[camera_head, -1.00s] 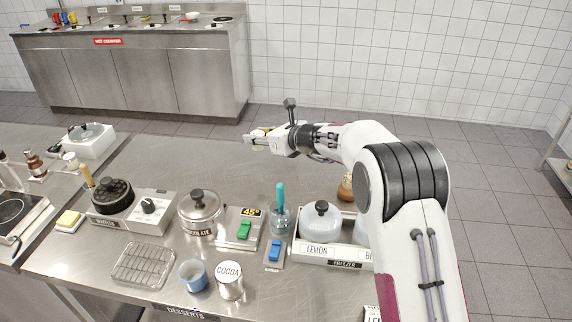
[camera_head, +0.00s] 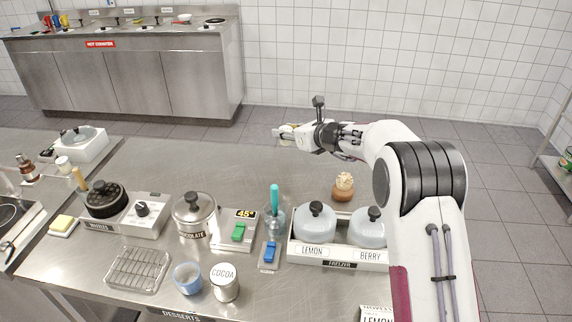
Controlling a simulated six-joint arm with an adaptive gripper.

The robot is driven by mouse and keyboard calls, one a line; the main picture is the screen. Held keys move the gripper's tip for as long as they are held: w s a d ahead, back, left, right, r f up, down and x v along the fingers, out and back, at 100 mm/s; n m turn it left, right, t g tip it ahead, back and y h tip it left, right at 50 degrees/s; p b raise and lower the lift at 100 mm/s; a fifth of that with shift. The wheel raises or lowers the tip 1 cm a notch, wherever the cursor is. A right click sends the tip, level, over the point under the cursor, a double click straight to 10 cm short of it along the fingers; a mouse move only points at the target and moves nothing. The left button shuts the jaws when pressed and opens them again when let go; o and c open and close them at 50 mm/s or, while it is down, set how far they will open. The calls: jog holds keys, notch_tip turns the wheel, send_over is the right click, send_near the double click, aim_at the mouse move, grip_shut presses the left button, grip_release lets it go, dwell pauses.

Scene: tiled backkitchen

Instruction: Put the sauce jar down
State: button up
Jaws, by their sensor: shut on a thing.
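My gripper (camera_head: 283,132) reaches over the far part of the steel counter (camera_head: 215,160), fingers toward the left. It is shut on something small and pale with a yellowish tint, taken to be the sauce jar. Most of it is hidden by the fingers, and I cannot make out its shape or label. I cannot tell how high it is above the counter. A pale lidded pot marked LEMON (camera_head: 314,228) and one marked BERRY (camera_head: 367,233) stand in a white holder (camera_head: 335,262) at the front right, apart from my gripper.
A cupcake (camera_head: 344,186) stands behind the holder. The counter's far middle is clear.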

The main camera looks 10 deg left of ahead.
jog(key=shift+f, duration=2.9)
jog(key=shift+f, duration=0.1)
jog(key=shift+f, duration=1.75)
jog(key=shift+f, duration=0.2)
jog(key=o, duration=1.3)
jog(key=shift+r, duration=0.2)
jog(key=shift+s+d+r, duration=0.25)
jog(key=shift+s+d, duration=0.2)
jog(key=shift+v, duration=5.3)
